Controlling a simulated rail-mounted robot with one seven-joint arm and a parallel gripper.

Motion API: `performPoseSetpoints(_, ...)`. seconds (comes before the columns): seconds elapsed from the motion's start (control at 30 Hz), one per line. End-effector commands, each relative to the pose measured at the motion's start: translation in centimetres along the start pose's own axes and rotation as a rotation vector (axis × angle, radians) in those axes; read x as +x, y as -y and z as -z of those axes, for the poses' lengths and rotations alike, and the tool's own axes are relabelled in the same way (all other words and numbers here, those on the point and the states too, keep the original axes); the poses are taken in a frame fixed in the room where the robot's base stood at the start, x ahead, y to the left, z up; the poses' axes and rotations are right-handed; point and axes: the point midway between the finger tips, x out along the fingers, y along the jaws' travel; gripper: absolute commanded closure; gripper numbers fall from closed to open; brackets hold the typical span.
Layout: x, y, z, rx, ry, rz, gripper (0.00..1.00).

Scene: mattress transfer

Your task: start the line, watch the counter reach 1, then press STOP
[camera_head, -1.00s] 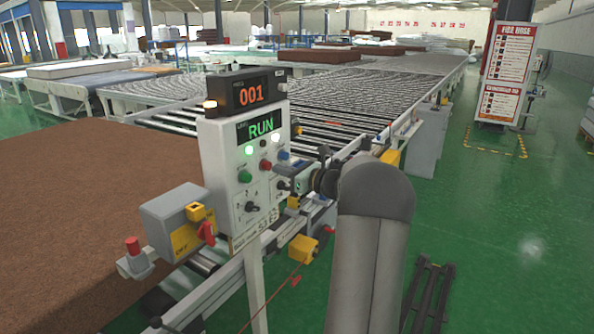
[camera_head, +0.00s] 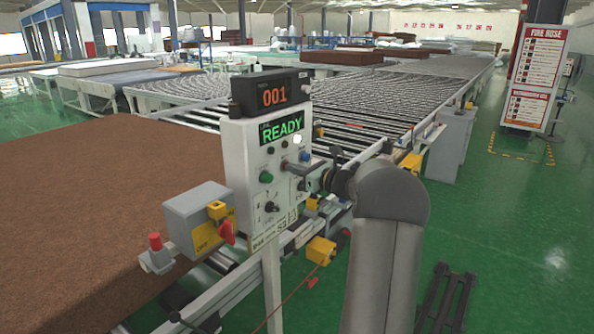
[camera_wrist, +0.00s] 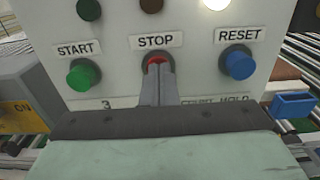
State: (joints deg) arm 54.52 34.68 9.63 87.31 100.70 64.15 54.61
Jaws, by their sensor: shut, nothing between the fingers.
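The control panel (camera_head: 245,185) stands upright beside the roller line. Its counter (camera_head: 274,95) reads 001 in orange, and the display below (camera_head: 282,130) reads READY in green. In the wrist view the green START button (camera_wrist: 83,75) is at the left and the blue RESET button (camera_wrist: 239,63) at the right. The red STOP button (camera_wrist: 154,60) is between them, partly hidden by my fingers. My gripper (camera_wrist: 158,68) is shut and empty, its tips at the STOP button; contact is hard to tell. In the head view my gripper (camera_head: 316,180) is at the panel's right side.
A large brown mattress (camera_head: 100,190) lies at the left. A grey box with a red switch (camera_head: 227,232) and a red-topped post (camera_head: 155,242) stand left of the panel. The roller conveyor (camera_head: 375,95) runs behind. Green floor (camera_head: 500,230) is open at the right.

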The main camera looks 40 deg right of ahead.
Motion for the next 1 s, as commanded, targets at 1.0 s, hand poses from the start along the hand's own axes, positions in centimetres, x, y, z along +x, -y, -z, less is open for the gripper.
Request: performPoseSetpoints(1.0, -12.8, -0.4, 0.0, -0.001, 0.001, -0.011, 1.00)
